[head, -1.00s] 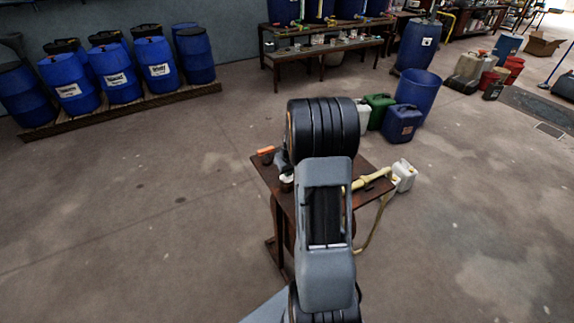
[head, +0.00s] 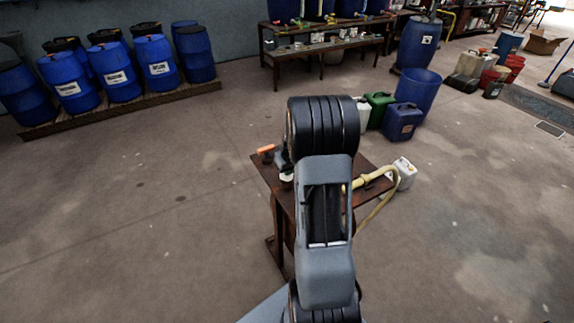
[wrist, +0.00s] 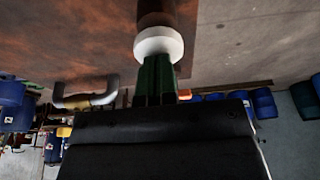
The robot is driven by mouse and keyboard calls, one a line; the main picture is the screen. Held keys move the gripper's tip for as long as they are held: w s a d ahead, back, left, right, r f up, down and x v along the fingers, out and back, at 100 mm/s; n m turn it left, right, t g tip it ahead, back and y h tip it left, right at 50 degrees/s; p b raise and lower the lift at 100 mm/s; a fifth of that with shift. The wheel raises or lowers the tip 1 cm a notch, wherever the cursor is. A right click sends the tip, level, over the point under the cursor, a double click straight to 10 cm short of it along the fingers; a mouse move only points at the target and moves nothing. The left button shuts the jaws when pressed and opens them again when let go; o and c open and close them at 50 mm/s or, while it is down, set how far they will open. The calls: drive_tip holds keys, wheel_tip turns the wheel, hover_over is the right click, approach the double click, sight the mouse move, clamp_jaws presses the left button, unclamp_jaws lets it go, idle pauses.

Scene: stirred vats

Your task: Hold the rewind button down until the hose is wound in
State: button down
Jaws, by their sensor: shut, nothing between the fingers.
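In the wrist view my gripper (wrist: 155,80) is shut and empty, its green fingertips against the face of a round white button (wrist: 158,43) on a brown cylindrical mount. I cannot tell how far the button is pressed in. In the head view my arm hides most of the gripper; a small white part (head: 286,177) shows at its left on the brown table (head: 262,172). The yellow hose (head: 379,209) lies across the table's right side and hangs in a loop over its right edge. Its reel is not clearly visible.
An orange-handled item (head: 266,149) stands at the table's left corner. A white canister (head: 404,172) stands on the floor to the right, with a blue canister (head: 403,122) behind. Floor to the left is clear.

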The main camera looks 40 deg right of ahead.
wheel_tip(320, 180, up, 5)
drive_tip(key=shift+f+p, duration=0.15)
drive_tip(key=shift+p, duration=0.9)
drive_tip(key=b+v, duration=0.1)
drive_tip(key=v, duration=0.8)
drive_tip(key=shift+s, duration=0.1)
drive_tip(key=s+a+r, duration=0.1)
drive_tip(key=s+a, duration=0.6)
drive_tip(key=a, duration=0.4)
drive_tip(key=s+a+r+n, duration=0.1)
drive_tip(key=s+a+r, duration=0.1)
drive_tip(key=s+a, duration=0.5)
drive_tip(key=a, duration=0.5)
drive_tip(key=shift+r+n+t, duration=0.3)
drive_tip(key=shift+r+t, duration=0.05)
drive_tip(key=shift+t, duration=0.05)
drive_tip(key=shift+s, duration=0.1)
